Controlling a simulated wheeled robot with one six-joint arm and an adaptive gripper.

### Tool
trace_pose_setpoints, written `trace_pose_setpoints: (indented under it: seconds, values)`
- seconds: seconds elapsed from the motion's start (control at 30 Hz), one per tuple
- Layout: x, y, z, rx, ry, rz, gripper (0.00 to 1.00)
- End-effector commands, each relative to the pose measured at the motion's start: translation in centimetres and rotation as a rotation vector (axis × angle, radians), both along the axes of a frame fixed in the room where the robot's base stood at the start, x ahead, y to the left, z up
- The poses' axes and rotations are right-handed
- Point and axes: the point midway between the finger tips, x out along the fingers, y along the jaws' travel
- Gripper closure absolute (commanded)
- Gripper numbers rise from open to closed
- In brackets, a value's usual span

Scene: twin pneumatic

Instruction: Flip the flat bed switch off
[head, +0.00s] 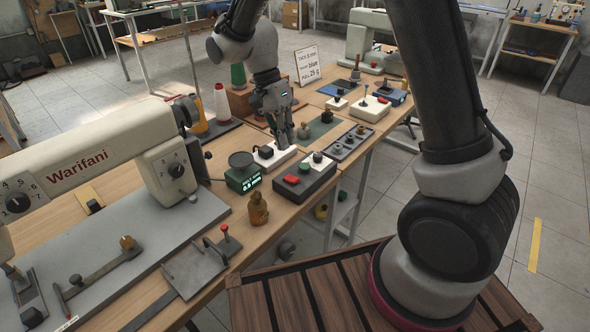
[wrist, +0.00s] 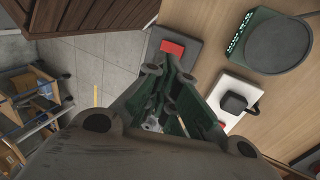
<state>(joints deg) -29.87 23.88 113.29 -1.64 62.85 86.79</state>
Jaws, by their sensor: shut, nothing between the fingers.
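My gripper (head: 284,143) points down over the wooden bench, shut and empty, with its fingertips close to a white box with a black knob (head: 270,156). That white box also shows in the wrist view (wrist: 225,110), to the right of the fingers. A dark grey box (head: 318,182) with a red rocker (head: 291,180), a green button and a black knob stands nearer the camera. In the wrist view the red rocker (wrist: 172,47) lies just beyond my fingertips (wrist: 170,72). I cannot tell which of these controls is the flat bed switch, nor whether my fingers touch anything.
A green scale (head: 242,178) with a round dark pan stands left of the boxes. A brown bottle (head: 258,210) stands near the bench's front edge. The large Warifani machine (head: 80,170) fills the left. A tray of knobs (head: 352,142) lies to the right.

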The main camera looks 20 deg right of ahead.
Motion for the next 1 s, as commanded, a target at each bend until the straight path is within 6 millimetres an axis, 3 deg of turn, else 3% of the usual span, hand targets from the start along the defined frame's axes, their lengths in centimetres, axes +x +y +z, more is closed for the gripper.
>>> trace_pose_setpoints:
  seconds: [0.2, 0.4, 0.6, 1.0]
  values:
    - [-1.4, -1.0, -4.5, -0.002, 0.003, 0.0, 1.0]
    - [-2.3, -1.6, -7.4, -0.002, 0.002, 0.0, 1.0]
    - [-2.6, -1.8, -8.7, 0.001, -0.001, 0.0, 1.0]
    - [-2.8, -1.9, -9.0, 0.0, 0.0, 0.0, 1.0]
